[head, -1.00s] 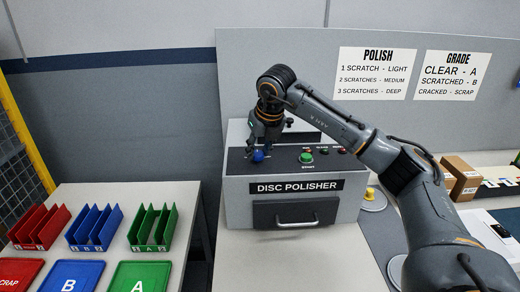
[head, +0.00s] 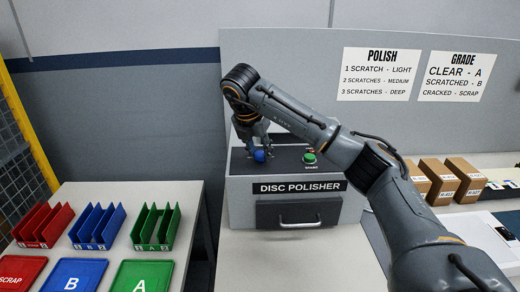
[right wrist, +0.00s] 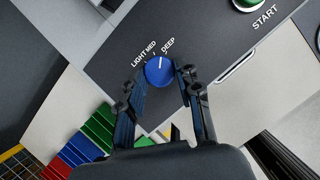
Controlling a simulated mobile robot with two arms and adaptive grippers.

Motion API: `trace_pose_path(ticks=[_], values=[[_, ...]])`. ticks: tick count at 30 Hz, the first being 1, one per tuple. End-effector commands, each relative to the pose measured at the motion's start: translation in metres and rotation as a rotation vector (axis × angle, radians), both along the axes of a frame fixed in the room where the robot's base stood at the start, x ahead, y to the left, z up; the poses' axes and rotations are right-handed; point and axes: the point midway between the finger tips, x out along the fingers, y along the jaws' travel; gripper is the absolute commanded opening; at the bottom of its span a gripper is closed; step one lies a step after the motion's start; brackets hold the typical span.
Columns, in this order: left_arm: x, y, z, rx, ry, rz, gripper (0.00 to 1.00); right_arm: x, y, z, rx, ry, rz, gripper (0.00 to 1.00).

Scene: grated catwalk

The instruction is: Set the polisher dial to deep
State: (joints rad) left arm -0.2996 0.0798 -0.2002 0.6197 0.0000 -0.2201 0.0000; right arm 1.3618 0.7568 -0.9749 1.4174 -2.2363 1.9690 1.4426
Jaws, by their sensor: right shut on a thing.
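The polisher (head: 340,190) is a grey box labelled DISC POLISHER with a dark sloped top panel. Its blue round dial (head: 260,156) sits at the left of that panel; it also shows in the right wrist view (right wrist: 158,71). Labels LIGHT, MED and DEEP (right wrist: 168,44) curve around the dial's upper side. The dial's white mark points up, toward the DEEP side. My right gripper (right wrist: 163,76) is shut on the dial, one finger on each side; in the head view it reaches down from above (head: 257,148). My left gripper is not in view.
A green START button (head: 309,158) sits right of the dial. A drawer with a handle (head: 300,222) is in the polisher's front. Red, blue (head: 96,227) and green racks and trays stand on the left table. Cardboard boxes (head: 440,180) stand on the right.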

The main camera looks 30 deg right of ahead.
Motion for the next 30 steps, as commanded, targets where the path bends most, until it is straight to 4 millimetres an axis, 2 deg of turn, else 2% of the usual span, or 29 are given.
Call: trace_pose_path(ticks=[12,27,28,30], values=[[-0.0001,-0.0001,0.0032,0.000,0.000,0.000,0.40,0.0018,0.0005,0.0003,0.001,-0.001,-0.157,0.03],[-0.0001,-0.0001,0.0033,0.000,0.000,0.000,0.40,0.0018,0.0005,0.0001,0.001,-0.001,-0.173,0.03],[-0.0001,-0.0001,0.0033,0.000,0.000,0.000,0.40,0.0018,0.0005,0.0001,0.000,-0.001,-0.172,0.40],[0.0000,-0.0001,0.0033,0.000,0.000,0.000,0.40,0.0018,0.0005,0.0000,0.000,-0.001,-0.172,0.55]])
